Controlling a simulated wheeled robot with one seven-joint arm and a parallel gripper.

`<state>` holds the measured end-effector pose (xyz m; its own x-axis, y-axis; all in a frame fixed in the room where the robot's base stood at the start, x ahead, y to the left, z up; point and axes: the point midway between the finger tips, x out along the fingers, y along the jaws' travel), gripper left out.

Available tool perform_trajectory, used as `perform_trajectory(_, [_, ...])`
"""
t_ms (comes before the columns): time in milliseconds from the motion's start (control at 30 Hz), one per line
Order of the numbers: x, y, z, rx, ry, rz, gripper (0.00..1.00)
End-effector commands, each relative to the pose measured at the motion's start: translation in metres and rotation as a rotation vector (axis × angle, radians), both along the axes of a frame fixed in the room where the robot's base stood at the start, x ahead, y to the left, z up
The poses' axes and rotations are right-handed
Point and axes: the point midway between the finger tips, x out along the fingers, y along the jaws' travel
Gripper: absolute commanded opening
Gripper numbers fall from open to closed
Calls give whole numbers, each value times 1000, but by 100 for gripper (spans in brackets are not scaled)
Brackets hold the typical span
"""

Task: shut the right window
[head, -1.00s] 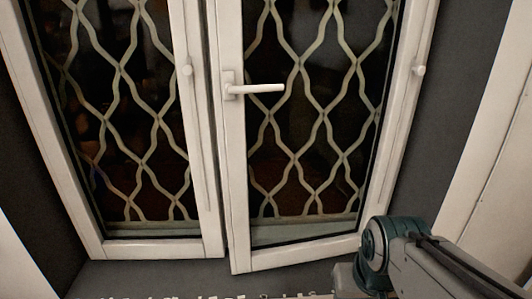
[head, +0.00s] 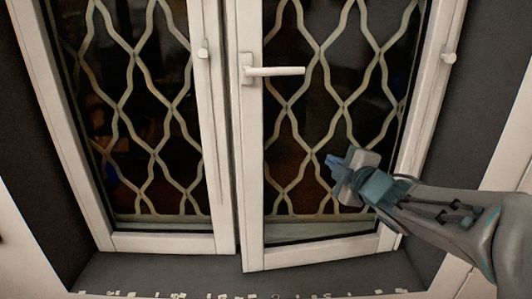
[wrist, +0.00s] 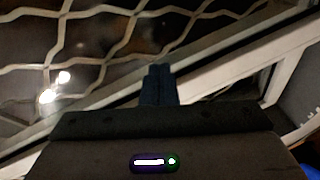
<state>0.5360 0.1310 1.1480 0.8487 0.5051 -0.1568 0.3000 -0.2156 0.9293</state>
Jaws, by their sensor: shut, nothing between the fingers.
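The right window (head: 250,190) is a white-framed sash with dark glass behind a wavy lattice. It stands slightly ajar: its left edge juts out in front of the left window's frame, and its bottom edge slants. Its white handle (head: 275,71) points horizontally to the right. My gripper (head: 333,161) is in front of the lower right part of this sash, below and right of the handle. Its fingers are together and empty, and they also show in the wrist view (wrist: 158,84) before the lattice and white frame. I cannot tell whether they touch the window.
The left window (head: 215,150) has the same lattice and looks closed. A grey sill (head: 160,272) runs below both windows. Dark wall flanks the frame.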

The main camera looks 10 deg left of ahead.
Motion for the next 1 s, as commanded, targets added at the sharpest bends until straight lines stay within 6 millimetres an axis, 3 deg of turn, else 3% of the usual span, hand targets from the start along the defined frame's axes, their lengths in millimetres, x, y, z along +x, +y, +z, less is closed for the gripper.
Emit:
perform_trajectory(100, [-7, 45, -2, -64, -146, 244, 0])
perform_trajectory(200, [-21, 72, -2, -95, -245, 414, 0])
perform_trajectory(300, [-34, 88, -4, -108, -312, 536, 0])
perform_trajectory(500, [-46, 104, -4, -113, -368, 644, 0])
perform_trajectory(667, [-40, 121, -3, -113, -370, 650, 0])
perform_trajectory(1000, [-11, 188, -3, -113, -368, 649, 0])
